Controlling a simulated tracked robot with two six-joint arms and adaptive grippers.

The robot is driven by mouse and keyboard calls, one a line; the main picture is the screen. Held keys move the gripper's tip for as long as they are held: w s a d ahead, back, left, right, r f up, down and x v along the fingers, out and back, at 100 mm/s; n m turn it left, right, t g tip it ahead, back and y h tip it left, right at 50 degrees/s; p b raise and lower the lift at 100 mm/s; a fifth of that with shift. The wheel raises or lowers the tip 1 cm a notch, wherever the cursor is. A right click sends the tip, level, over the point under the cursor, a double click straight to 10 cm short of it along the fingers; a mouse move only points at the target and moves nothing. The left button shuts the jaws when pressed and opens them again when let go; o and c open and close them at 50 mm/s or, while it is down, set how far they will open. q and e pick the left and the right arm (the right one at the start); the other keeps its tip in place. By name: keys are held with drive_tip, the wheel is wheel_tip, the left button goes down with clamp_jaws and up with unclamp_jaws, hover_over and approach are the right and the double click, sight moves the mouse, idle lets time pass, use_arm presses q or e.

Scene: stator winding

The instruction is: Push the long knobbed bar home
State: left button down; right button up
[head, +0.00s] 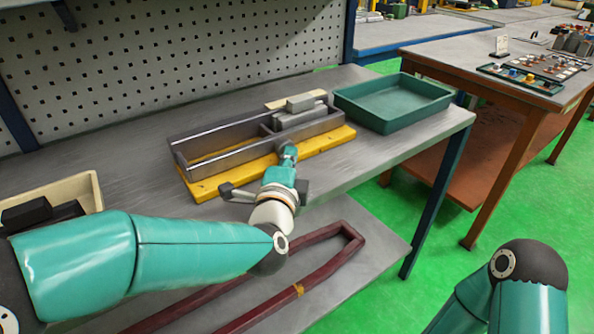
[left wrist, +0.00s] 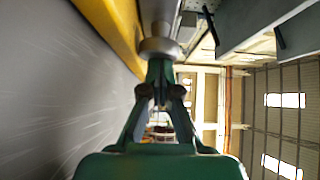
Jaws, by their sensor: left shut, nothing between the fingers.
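The long knobbed bar shows in the left wrist view as a round grey knob (left wrist: 160,48) with a metal shaft running away behind it. My left gripper (left wrist: 160,68) is shut and empty. Its fingertips are at the knob's near face and appear to touch it. In the head view my left gripper (head: 288,153) is at the front side of a grey metal fixture (head: 222,152) on a yellow base (head: 205,188), and it hides the knob. How far the bar sits in the fixture cannot be told. My right gripper is out of view.
A green tray (head: 395,108) stands right of the fixture. Grey blocks (head: 300,108) sit at the fixture's right end. A cream bin (head: 85,187) with dark parts is at left. A dark red frame (head: 330,270) lies on the lower shelf. Bare bench (head: 370,150) lies in front right.

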use_arm(q)
drive_tip(key=s+d, duration=0.1)
drive_tip(key=s+d+p, duration=0.1)
drive_tip(key=s, duration=0.1)
drive_tip(key=shift+s+d+r+p, duration=0.2)
drive_tip(key=shift+d+p, duration=0.1)
drive_tip(key=shift+d, duration=0.1)
drive_tip(key=s+a, duration=0.1)
drive_tip(key=s, duration=0.8)
drive_tip(key=shift+s+a, duration=0.3)
drive_tip(key=shift+a, duration=0.05)
drive_tip(key=shift+f, duration=0.1)
